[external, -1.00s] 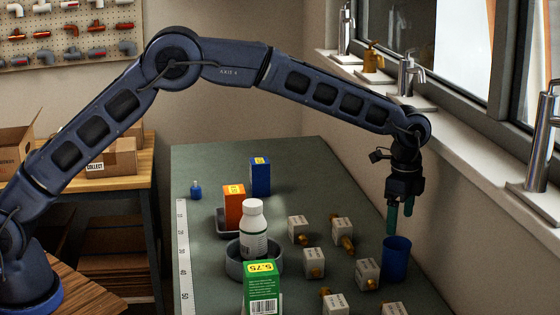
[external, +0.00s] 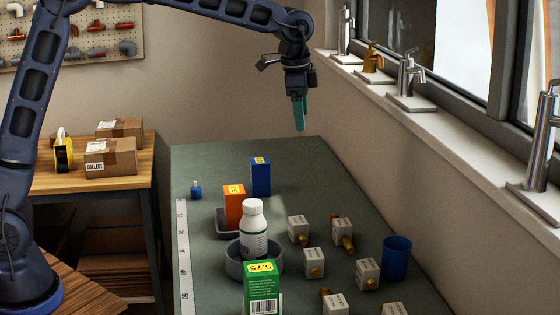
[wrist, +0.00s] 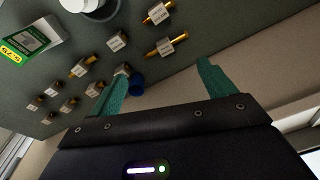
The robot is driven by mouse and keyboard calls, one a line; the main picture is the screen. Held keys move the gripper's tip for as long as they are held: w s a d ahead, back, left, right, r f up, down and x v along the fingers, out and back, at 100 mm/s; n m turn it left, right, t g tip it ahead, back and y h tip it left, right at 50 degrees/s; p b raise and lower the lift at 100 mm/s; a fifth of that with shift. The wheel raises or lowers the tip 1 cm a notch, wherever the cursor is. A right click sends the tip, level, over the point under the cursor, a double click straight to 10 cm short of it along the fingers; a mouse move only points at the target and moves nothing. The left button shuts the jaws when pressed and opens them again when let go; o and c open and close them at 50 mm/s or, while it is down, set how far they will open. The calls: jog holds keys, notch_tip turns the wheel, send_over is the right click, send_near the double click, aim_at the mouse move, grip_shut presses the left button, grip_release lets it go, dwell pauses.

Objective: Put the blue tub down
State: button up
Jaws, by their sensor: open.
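The blue tub (external: 397,259) stands upright on the green bench top near its right edge, beside the window wall. It also shows in the wrist view (wrist: 137,84), close to the left fingertip in the picture but well below it. My gripper (external: 299,114) is raised over the far end of the bench, well away from the tub. In the wrist view its two green fingers (wrist: 160,80) are spread apart with nothing between them.
Several white boxes with brass fittings (external: 314,262) stand left of the tub. A white bottle (external: 254,230) sits in a grey round dish (external: 233,267). Green (external: 262,288), orange (external: 234,205) and blue (external: 260,176) cartons stand on the left half. The far right bench top is clear.

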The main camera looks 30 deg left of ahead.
jog(key=s+a+r+n+t, duration=0.1)
jog(key=s+a+r+n, duration=0.15)
jog(key=s+a, duration=0.45)
jog(key=s+a+r+n, duration=0.2)
jog(key=s+a+r, duration=0.1)
jog(key=a, duration=0.8)
jog(key=s+a+r+n+t, duration=0.1)
jog(key=s+a+r+n, duration=0.1)
jog(key=s+a, duration=0.45)
jog(key=s+a+f+n, duration=0.3)
jog(key=s+a, duration=0.4)
jog(key=s, duration=0.3)
jog(key=s+a+f+n+t, duration=0.1)
jog(key=s+a+f+n, duration=0.2)
jog(key=s+a, duration=0.5)
jog(key=shift+s+a+f+y, duration=0.15)
jog(key=shift+s+f+y, duration=0.15)
jog(key=shift+s+f, duration=0.45)
jog(key=shift+s+r, duration=0.15)
jog(key=shift+r, duration=0.05)
